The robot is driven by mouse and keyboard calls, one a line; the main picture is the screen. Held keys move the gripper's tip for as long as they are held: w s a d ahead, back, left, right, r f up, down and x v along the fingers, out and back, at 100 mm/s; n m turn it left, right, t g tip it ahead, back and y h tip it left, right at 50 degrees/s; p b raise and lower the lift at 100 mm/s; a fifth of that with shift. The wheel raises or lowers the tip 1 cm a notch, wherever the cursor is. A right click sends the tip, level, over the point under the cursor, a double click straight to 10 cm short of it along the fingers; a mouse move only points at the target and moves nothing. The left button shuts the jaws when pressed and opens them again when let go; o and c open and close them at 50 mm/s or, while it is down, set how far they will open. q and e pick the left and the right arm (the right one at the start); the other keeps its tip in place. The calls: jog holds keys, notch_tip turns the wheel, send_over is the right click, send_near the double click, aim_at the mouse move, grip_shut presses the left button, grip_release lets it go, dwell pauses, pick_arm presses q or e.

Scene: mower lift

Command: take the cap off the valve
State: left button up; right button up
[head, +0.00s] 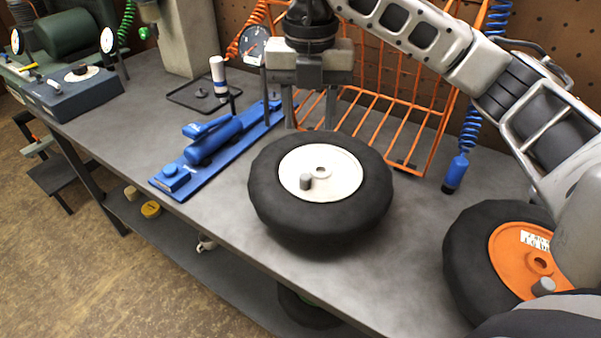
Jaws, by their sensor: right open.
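A wheel with a black tire (275,215) and a white hub lies flat on the grey workbench. A short grey cap (306,182) stands on the hub, left of the centre hole, and covers the valve. My right gripper (309,122) points down behind the wheel, near the tire's far edge. Its two fingers are apart with nothing between them, and it is clear of the cap. My left gripper does not show.
An orange-hubbed wheel (506,262) with a similar grey cap (543,286) is at right, partly hidden by my arm. Behind are an orange wire rack (408,128) and a blue inflator (455,172). A blue foot pump (213,140) lies left. Bare bench (410,215) separates the wheels.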

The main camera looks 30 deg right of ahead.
send_over(305, 176)
jog(key=f, duration=0.6)
jog(key=shift+d+f, duration=0.15)
jog(key=shift+d, duration=0.15)
jog(key=shift+f+p, duration=0.3)
jog(key=shift+f, duration=0.2)
jog(key=f, duration=0.3)
jog(key=f+p, duration=0.1)
jog(key=shift+a+f, duration=0.2)
jog(key=shift+a, duration=0.05)
jog(key=shift+f, duration=0.2)
grip_shut()
